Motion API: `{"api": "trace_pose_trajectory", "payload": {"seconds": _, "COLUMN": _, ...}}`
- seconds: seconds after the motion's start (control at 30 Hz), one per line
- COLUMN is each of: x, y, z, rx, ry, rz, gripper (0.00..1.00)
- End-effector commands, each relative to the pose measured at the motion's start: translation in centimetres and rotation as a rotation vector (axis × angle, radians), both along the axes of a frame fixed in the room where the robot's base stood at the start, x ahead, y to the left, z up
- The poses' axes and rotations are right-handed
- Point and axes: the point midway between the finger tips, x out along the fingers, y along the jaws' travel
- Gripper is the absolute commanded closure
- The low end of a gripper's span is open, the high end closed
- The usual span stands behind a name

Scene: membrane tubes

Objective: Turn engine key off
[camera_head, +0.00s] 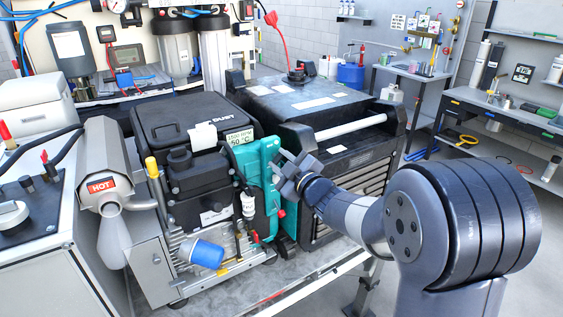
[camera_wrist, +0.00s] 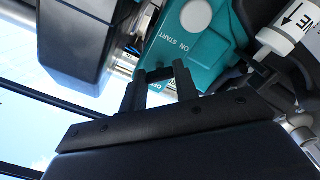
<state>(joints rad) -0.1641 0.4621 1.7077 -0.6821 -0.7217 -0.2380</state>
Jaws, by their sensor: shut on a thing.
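The engine's teal control panel (camera_head: 254,178) faces my arm on the right side of the engine (camera_head: 195,165). In the wrist view the teal panel (camera_wrist: 208,52) shows the words ON and START and a round white part (camera_wrist: 195,15). My gripper (camera_head: 279,170) is up against this panel. In the wrist view my gripper (camera_wrist: 158,78) has its two dark fingers at the panel, just below the lettering, shut on a small dark piece, the engine key (camera_wrist: 157,73). The key is mostly hidden by the fingers, and its angle cannot be told.
A grey exhaust marked HOT (camera_head: 102,185) and a blue cylinder (camera_head: 207,254) are on the engine's left and front. A black case (camera_head: 318,105) stands close behind my gripper. A white labelled cylinder (camera_wrist: 281,31) is right of the fingers. Open floor lies to the right.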

Motion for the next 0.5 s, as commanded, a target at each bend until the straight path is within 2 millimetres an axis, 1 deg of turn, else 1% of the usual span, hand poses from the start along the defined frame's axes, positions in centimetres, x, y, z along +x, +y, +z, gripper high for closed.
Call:
{"api": "trace_pose_trajectory", "payload": {"seconds": 0.03, "x": -0.01, "y": 0.0, "z": -0.02, "rx": 0.0, "ry": 0.0, "rz": 0.0, "gripper": 0.88}}
{"api": "trace_pose_trajectory", "payload": {"seconds": 0.1, "x": -0.01, "y": 0.0, "z": -0.02, "rx": 0.0, "ry": 0.0, "rz": 0.0, "gripper": 0.93}}
{"api": "trace_pose_trajectory", "payload": {"seconds": 0.13, "x": -0.01, "y": 0.0, "z": -0.02, "rx": 0.0, "ry": 0.0, "rz": 0.0, "gripper": 0.94}}
{"api": "trace_pose_trajectory", "payload": {"seconds": 0.33, "x": -0.01, "y": 0.0, "z": -0.16, "rx": -0.016, "ry": -0.011, "rz": 0.0, "gripper": 0.94}}
{"api": "trace_pose_trajectory", "payload": {"seconds": 0.5, "x": -0.01, "y": 0.0, "z": -0.43, "rx": -0.068, "ry": -0.048, "rz": 0.0, "gripper": 0.94}}
